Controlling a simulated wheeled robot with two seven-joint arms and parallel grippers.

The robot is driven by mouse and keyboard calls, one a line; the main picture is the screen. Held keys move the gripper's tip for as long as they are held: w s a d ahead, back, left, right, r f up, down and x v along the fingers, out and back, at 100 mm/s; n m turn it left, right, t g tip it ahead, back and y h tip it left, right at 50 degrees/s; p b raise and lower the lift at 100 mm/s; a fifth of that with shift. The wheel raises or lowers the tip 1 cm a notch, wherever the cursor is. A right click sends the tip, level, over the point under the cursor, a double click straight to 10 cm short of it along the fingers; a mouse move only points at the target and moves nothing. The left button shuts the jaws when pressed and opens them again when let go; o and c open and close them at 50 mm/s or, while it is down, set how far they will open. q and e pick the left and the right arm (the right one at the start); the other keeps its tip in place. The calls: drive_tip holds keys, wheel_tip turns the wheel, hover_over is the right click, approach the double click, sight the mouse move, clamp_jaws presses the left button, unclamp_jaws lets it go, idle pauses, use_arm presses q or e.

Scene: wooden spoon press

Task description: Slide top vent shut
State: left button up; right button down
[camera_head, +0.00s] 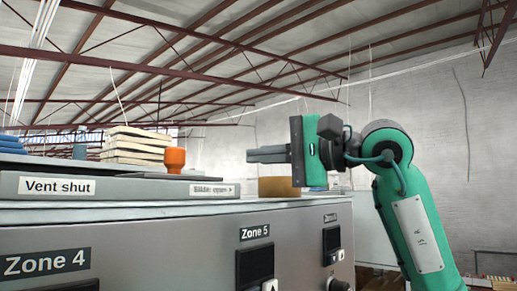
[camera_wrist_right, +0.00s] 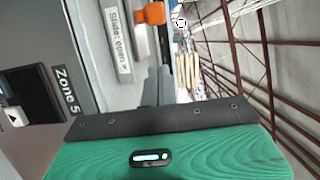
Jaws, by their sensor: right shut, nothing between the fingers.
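The top vent is a long grey rail (camera_head: 120,186) on top of the machine, labelled "Vent shut" at left and "Slide: open" at right. Its orange knob (camera_head: 175,160) stands upright nearer the "Slide: open" label. The knob also shows at the top of the right wrist view (camera_wrist_right: 153,14), beyond my fingers. My right gripper (camera_head: 249,155) is shut and empty, pointing left at about the knob's height. In the head view a clear gap separates its fingertips from the knob. My left gripper is not in view.
A stack of pale wooden boards (camera_head: 137,144) stands behind the rail, left of the knob. A round tan object (camera_head: 279,187) sits below my right gripper. The machine's front (camera_head: 150,240) carries Zone 4 and Zone 5 panels. The air above the machine is open.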

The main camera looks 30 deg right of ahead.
sight(170, 164)
drive_tip(key=p+x, duration=0.1)
drive_tip(key=x, duration=0.2)
drive_tip(key=p+x, duration=0.1)
drive_tip(key=x, duration=0.2)
drive_tip(key=shift+w+a+r, duration=0.2)
drive_tip(key=shift+w+a, duration=0.05)
drive_tip(key=shift+w, duration=0.05)
drive_tip(key=a+p, duration=0.2)
drive_tip(key=a, duration=0.1)
drive_tip(key=shift+w+f, duration=0.1)
drive_tip(key=shift+w, duration=0.3)
drive_tip(key=shift+a+f+p, duration=0.1)
drive_tip(key=shift+a+p, duration=0.2)
drive_tip(key=shift+a, duration=0.25)
drive_tip(key=shift+f, duration=0.1)
